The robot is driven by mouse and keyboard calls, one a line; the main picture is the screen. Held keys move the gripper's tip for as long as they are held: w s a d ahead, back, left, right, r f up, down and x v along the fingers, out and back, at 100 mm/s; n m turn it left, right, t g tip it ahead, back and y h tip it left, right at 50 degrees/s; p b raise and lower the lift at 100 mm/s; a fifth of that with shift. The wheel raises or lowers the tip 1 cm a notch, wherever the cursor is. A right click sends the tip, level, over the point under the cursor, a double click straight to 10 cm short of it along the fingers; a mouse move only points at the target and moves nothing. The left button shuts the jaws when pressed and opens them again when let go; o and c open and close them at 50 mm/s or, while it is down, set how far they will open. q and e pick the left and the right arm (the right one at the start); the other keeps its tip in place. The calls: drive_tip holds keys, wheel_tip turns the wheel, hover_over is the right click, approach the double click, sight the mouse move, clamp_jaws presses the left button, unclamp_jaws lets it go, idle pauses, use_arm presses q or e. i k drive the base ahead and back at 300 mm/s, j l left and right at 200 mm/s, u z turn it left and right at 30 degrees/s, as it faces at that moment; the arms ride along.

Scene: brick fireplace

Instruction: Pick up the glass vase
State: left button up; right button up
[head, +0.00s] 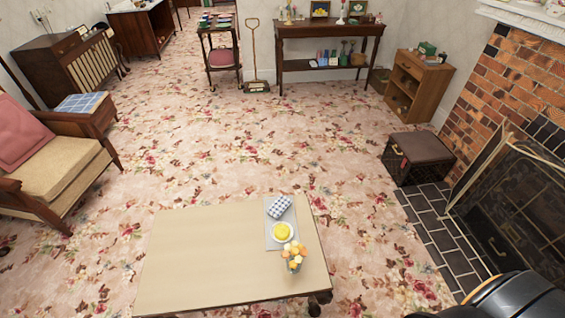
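A small vase (294,266) holding orange, yellow and white flowers stands upright at the right end of the low coffee table (195,255). It looks bluish, but it is too small to be sure that it is glass. The flowers hide part of it. Neither gripper shows in the head view. A dark rounded part with orange trim at the bottom right seems to be mine.
An armchair (60,165) stands left, a dark box (420,155) and fireplace screen (515,190) right. The central carpet is free.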

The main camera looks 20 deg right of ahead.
sight(294, 253)
drive_tip(key=z, duration=0.7)
